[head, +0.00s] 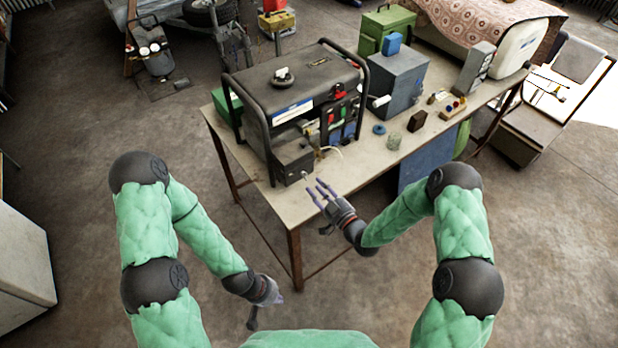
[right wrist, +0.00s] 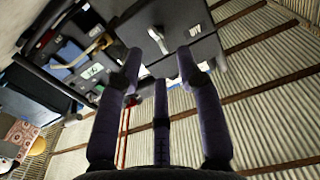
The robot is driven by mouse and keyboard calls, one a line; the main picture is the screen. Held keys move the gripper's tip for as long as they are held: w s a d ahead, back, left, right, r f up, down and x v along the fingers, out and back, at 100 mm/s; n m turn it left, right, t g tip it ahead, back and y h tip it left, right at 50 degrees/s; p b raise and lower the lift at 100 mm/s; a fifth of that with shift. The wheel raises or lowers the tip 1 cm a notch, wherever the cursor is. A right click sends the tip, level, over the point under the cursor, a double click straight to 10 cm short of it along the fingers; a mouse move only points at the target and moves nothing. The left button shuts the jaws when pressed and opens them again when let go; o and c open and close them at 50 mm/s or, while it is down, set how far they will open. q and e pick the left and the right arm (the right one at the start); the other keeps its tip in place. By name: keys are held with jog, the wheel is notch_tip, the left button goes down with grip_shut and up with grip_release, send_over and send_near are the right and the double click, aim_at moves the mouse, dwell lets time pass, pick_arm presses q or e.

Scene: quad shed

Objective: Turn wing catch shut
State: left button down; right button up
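The wing catch looks to be the small pale piece (head: 304,174) on the dark box (head: 291,158) at the generator's front lower corner. In the right wrist view the pale catch (right wrist: 158,38) shows on the grey box face, just beyond the fingertips. Which way its wing is turned is too small to tell. My right gripper (head: 320,189) has its fingers spread and empty, close to the catch and apparently apart from it. The right wrist view shows the same open fingers (right wrist: 160,72). My left gripper (head: 268,296) hangs low in front of the table; its fingers are mostly hidden.
The black-framed generator (head: 310,82) stands on the table (head: 366,170). A grey box (head: 398,84), a blue ring (head: 379,129), a glass jar (head: 394,140) and a brown block (head: 417,121) stand to its right. The floor (head: 215,200) left of the table is clear.

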aim_at(305, 175)
jog(key=x, duration=0.5)
jog(key=shift+w+a, duration=0.25)
jog(key=shift+w, duration=0.05)
grip_shut()
